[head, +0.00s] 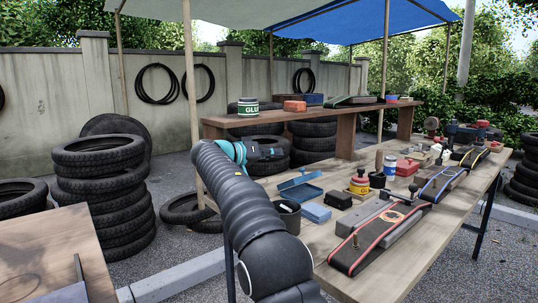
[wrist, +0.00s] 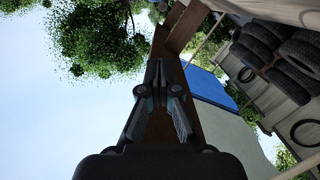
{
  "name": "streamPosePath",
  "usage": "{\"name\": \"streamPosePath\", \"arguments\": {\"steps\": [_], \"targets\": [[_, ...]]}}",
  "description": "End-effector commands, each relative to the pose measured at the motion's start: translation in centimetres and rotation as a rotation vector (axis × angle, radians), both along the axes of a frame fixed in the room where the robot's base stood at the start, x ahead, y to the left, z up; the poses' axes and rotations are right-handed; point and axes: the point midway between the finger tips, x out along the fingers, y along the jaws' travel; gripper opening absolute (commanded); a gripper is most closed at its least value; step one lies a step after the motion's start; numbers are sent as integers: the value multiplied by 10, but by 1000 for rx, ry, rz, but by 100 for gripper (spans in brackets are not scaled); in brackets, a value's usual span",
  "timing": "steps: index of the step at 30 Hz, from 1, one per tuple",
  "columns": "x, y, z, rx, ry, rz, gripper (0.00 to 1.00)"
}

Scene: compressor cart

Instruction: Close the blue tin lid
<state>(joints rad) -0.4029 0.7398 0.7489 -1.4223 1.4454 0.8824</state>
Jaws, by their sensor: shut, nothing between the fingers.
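The blue tin (head: 302,193) stands on the long wooden table in the head view. Its blue lid (head: 293,183) is raised, tilted up at the tin's left and back side. My gripper (head: 284,151) is above and behind the tin in the picture, to its left, apart from it and in front of stacked tires. It is shut and empty. In the wrist view my gripper's fingers (wrist: 160,92) are close together with nothing between them. The tin and lid do not show in the wrist view.
A strip with red edges (head: 375,237) lies nearer. A raised wooden shelf (head: 345,134) stands behind.

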Motion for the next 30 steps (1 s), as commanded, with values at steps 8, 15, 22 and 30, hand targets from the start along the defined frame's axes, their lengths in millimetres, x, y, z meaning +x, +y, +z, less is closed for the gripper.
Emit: {"name": "streamPosePath", "arguments": {"steps": [8,15,22,30], "targets": [[25,-46,-8,0,0,-4,0],[14,-55,-29,-1,3,-4,0],[9,-59,-39,0,0,-4,0],[9,-60,-40,0,0,-4,0]]}}
